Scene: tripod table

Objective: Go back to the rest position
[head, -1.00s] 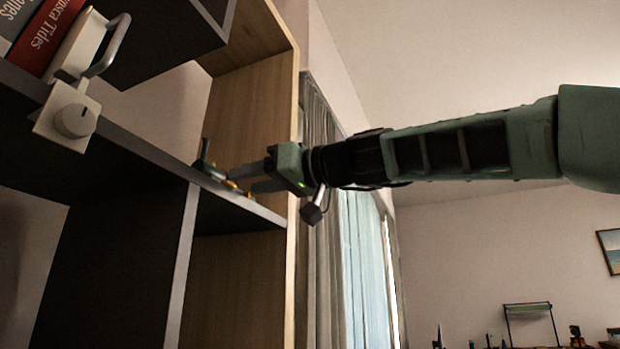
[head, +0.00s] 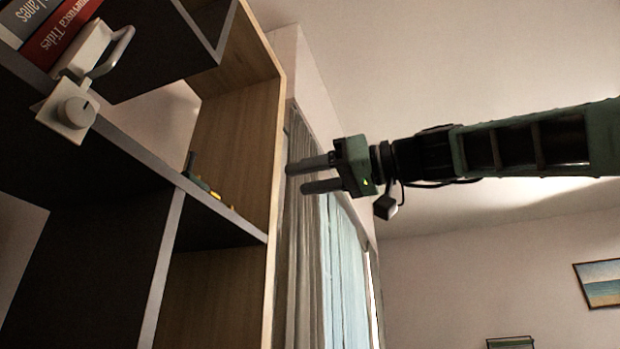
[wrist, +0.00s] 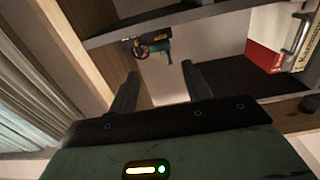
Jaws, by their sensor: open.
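My gripper (head: 296,178) is open and empty in the head view. It is off to the right of the shelf unit (head: 178,225), in front of the curtain in the picture. In the wrist view my gripper (wrist: 160,80) shows two dark fingers set apart with nothing between them. Beyond the fingers, a small dark and teal thing with a round wheel-like part (wrist: 142,50) is on the shelf. In the head view only a bit of small yellow and dark things (head: 203,187) shows over the shelf edge.
Books (head: 62,38), a white mug-like thing with a handle (head: 97,50) and a white piece with a round knob (head: 72,112) are at the shelf's upper left. A curtain (head: 305,240) hangs behind. Open room lies right of the shelf, with a picture (head: 600,283) on the wall.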

